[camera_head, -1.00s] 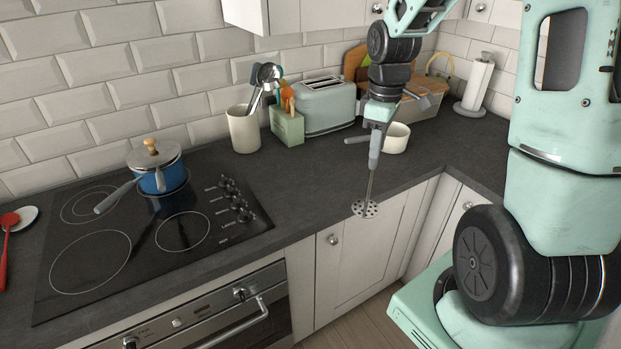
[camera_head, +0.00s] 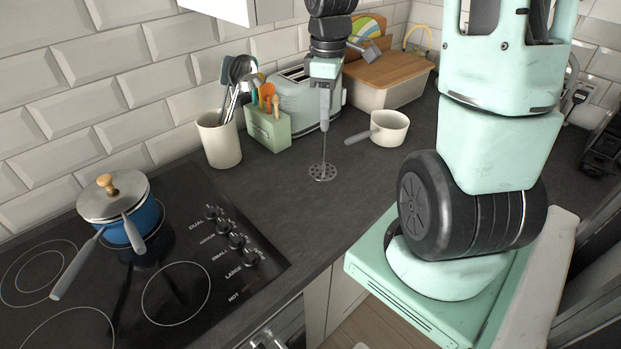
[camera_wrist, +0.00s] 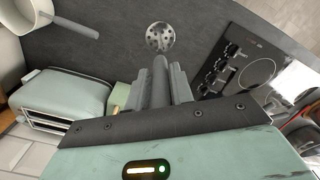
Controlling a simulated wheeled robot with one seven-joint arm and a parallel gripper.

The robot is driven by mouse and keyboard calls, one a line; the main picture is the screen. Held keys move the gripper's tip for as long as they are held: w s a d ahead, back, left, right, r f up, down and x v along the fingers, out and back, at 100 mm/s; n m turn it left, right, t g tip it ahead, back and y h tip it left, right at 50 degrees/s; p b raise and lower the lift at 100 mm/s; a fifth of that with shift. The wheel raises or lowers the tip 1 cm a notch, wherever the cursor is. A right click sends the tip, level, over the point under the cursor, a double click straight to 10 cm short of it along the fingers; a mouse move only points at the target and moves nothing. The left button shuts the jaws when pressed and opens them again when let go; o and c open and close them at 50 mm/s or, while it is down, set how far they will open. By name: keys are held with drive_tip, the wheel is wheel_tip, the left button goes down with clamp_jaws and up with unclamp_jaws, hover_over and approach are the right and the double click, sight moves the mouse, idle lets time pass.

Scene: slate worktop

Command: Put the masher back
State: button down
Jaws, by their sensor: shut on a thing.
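The masher (camera_head: 323,172) hangs upright from my gripper (camera_head: 324,84), its grey handle up and its round perforated head down over the bare worktop. Whether the head touches the worktop is unclear. My gripper is shut on the handle. In the wrist view the masher's head (camera_wrist: 159,37) shows beyond the fingers (camera_wrist: 163,85). A cream utensil crock (camera_head: 219,142) with several utensils, among them a ladle, stands to the left, against the back wall. My gripper is to its right and apart from it.
A green box (camera_head: 268,132) with orange-handled tools stands between crock and toaster (camera_head: 292,100). A white saucepan (camera_head: 389,130) is right of the masher, with a bread bin (camera_head: 382,80) behind. A blue lidded pot (camera_head: 128,220) sits on the hob (camera_head: 150,275). The worktop ahead of the crock is clear.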

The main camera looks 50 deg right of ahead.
sight(326, 129)
wheel_tip(326, 129, down, 10)
drive_tip(key=shift+r+p, duration=0.2)
drive_tip(key=shift+p, duration=0.3)
drive_tip(key=shift+f, duration=0.15)
drive_tip(key=c, duration=1.2)
unclamp_jaws()
